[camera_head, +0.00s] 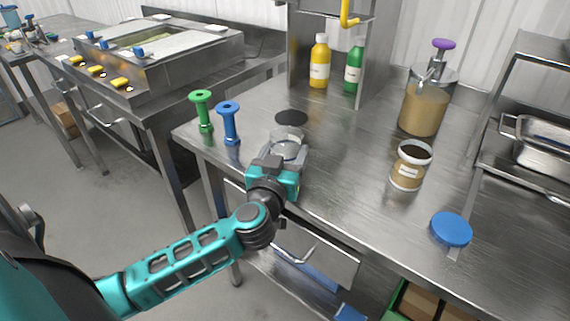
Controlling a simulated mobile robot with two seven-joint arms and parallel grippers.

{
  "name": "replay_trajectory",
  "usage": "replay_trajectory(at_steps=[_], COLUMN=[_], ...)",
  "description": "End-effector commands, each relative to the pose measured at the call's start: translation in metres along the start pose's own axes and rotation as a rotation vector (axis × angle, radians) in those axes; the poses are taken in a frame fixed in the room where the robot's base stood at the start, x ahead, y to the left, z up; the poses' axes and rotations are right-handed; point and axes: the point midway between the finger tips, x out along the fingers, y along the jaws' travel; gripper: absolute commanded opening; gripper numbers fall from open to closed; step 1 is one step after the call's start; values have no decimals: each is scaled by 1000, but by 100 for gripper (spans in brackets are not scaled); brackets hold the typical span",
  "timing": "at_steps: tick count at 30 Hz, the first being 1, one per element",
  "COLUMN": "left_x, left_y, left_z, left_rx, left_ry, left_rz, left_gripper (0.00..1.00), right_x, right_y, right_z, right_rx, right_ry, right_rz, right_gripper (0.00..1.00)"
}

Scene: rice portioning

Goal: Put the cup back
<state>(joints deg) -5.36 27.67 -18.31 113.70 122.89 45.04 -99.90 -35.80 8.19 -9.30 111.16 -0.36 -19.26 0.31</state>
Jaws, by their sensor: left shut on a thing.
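A clear cup (289,138) is at the front left part of the steel table. My left gripper (287,154) is shut on the cup, reaching in from the table's front edge. The cup's lower part is partly hidden by the gripper. A round black disc (292,118) lies flat on the table just behind the cup. I cannot tell whether the cup touches the table. My right gripper is not in view.
Green (202,112) and blue (229,124) spool-shaped handles stand left of the cup. A labelled jar (408,167), a blue lid (451,230) and a large pump dispenser (424,103) are to the right. Yellow (319,66) and green (354,72) bottles stand behind. The table's middle is clear.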

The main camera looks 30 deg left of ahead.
Motion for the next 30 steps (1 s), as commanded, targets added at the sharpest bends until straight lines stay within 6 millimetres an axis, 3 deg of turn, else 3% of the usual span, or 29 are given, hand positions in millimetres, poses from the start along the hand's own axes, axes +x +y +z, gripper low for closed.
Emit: replay_trajectory(at_steps=[2, 15, 16, 23, 30], left_x=[0, 0, 0, 0, 0], left_y=[0, 0, 0, 0, 0], left_z=[10, 13, 13, 13, 12], left_rx=[1, 2, 1, 1, 0], left_ry=[0, 0, 0, 0, 1], left_rz=[0, -1, 0, 0, 0], left_gripper=[34, 34, 71, 93, 94], right_x=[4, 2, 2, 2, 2], right_y=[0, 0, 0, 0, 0], right_z=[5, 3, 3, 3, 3], right_rx=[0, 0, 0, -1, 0], right_ry=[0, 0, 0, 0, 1], right_rz=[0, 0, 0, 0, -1], right_gripper=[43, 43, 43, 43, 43])
